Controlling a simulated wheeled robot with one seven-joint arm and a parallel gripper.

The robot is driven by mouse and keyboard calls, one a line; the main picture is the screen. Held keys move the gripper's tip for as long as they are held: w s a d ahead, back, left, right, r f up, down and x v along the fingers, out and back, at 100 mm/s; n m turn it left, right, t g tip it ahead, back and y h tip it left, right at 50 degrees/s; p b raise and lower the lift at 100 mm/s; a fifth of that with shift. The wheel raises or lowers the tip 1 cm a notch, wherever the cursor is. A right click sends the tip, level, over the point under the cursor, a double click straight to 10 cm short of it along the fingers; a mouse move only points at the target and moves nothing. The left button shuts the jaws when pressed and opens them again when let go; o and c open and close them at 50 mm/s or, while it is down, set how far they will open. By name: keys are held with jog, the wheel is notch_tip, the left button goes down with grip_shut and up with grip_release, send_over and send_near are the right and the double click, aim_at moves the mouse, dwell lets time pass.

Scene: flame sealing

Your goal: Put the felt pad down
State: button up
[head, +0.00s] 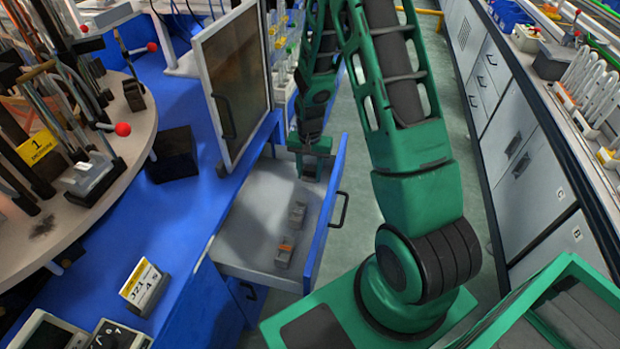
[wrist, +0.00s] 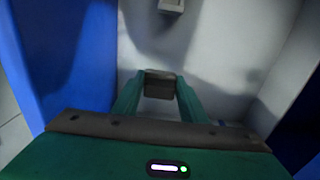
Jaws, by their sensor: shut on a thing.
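My gripper (head: 310,168) reaches down at the far end of an open drawer (head: 251,212), close to the drawer's blue front. In the wrist view its two green fingers are shut on a small grey-brown block, which I take to be the felt pad (wrist: 158,84). The pad sits between the fingertips, over the pale drawer floor (wrist: 225,65). I cannot tell whether it touches the floor. In the head view the pad is hidden by my gripper.
Two small grey blocks (head: 297,213) (head: 285,251) lie in the drawer nearer to me. An open cabinet door (head: 235,75) stands left of my arm. The blue drawer front (head: 322,230) with its handle borders the right side. The drawer's left part is bare.

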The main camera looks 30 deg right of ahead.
aim_at(309, 176)
jog(key=shift+f, duration=1.5)
jog(key=shift+f, duration=0.1)
jog(key=o, duration=0.9)
